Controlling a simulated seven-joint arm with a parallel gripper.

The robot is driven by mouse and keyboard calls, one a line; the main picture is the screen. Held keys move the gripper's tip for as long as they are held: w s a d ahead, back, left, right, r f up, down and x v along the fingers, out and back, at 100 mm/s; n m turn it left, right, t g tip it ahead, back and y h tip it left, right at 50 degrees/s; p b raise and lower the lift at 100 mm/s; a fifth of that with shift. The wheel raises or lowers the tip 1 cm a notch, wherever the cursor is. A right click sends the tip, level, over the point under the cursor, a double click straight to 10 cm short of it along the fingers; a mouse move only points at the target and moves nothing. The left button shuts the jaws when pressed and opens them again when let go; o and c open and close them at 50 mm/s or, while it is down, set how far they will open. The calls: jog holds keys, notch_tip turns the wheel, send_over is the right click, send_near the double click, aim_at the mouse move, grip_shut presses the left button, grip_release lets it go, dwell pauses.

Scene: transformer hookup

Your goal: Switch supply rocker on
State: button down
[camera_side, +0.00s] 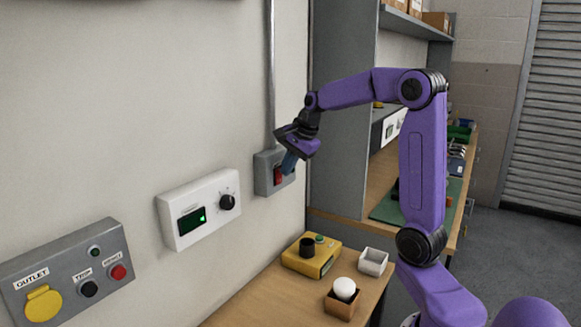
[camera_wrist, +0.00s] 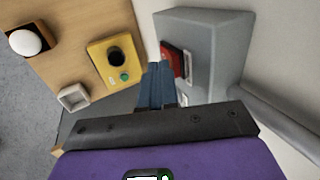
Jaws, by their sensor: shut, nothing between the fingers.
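The supply rocker (camera_side: 278,175) is a red switch on the front of a grey wall box (camera_side: 262,174) at the end of a conduit. In the wrist view the red rocker (camera_wrist: 173,62) shows on the face of the grey box (camera_wrist: 205,50). My gripper (camera_side: 287,165) is at the box front, its blue fingers shut and empty. In the wrist view the fingertips (camera_wrist: 157,72) lie right beside the rocker; I cannot tell whether they touch it. The fingers hide part of the rocker in the side view, and its on or off position is not clear.
A white panel (camera_side: 199,209) with a lit green display and black knob is on the wall, left of the box. A grey outlet panel (camera_side: 70,270) is farther left. Below, the bench holds a yellow box (camera_side: 311,258), a white tray (camera_side: 373,262) and a white ball (camera_side: 344,288) in a holder.

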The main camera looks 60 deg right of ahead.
jog(key=shift+w+r, duration=0.1)
jog(key=shift+w, duration=0.3)
jog(key=shift+r, duration=0.1)
jog(key=shift+r, duration=0.7)
jog(key=shift+s, duration=0.1)
